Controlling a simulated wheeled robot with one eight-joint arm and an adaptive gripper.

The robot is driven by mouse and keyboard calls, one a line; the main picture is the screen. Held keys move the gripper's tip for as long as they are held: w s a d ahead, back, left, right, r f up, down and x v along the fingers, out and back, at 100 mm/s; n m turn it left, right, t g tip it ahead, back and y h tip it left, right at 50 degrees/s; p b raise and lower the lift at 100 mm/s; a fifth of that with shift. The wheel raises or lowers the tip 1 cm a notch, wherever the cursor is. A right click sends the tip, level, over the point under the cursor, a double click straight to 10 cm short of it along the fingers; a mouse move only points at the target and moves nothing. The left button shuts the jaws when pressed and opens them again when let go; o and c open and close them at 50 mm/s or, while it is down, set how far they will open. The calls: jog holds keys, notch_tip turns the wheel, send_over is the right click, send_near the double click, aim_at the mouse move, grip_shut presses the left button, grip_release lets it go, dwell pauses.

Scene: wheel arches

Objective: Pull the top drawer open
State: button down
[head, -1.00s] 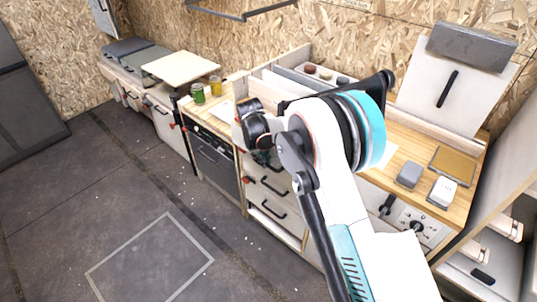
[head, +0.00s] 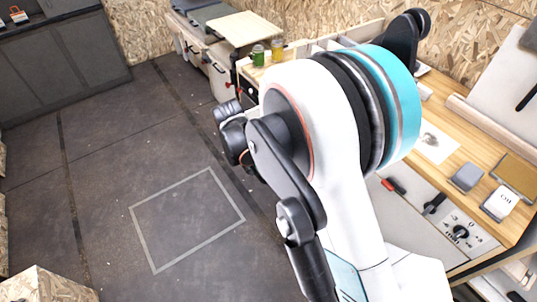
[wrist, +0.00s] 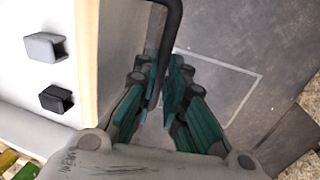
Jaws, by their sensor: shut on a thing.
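In the wrist view my gripper (wrist: 162,88) has its teal fingers closed around a dark bar handle (wrist: 172,22). Left of the handle is a pale drawer front with a light wood top edge (wrist: 88,60). Behind that edge lies a white surface (wrist: 20,80), which looks like the inside of the open top drawer. It bears a small grey block (wrist: 45,47) and a small black block (wrist: 56,99). In the head view my arm hides the drawer, and the fingers cannot be made out.
The wooden worktop (head: 455,135) runs along the wall at right, with a grey box (head: 466,177) on it. Green (head: 258,55) and yellow (head: 277,48) jars stand farther back. The dark floor with a marked square (head: 187,220) is clear at left.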

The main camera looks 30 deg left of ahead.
jog(key=shift+s+a, duration=0.4)
jog(key=shift+s, duration=0.5)
jog(key=shift+s+a, duration=0.35)
jog(key=shift+s, duration=0.6)
jog(key=shift+s+a, duration=0.4)
jog(key=shift+s, duration=0.5)
jog(key=c, duration=1.7)
grip_release()
jog(key=shift+o, duration=0.2)
notch_tip(320, 180, up, 12)
jog(key=s, duration=0.2)
jog(key=shift+a, duration=0.45)
jog(key=shift+f, duration=0.1)
